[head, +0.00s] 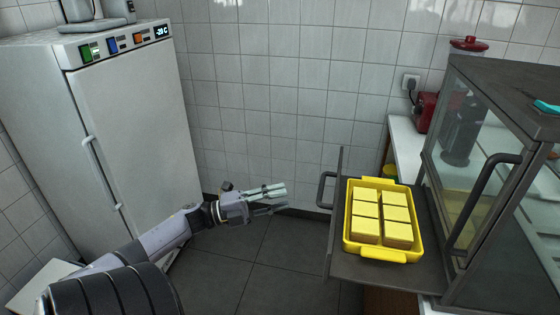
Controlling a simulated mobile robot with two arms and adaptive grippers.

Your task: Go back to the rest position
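My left gripper (279,198) is stretched out over the dark floor near the middle of the head view. Its two fingers point right with a gap between them, and nothing shows in the gap. It is apart from everything else. My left arm (160,238) comes in from the lower left. My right gripper is not in view.
A white freezer (135,130) stands left, door closed. Bare floor (275,255) lies between.

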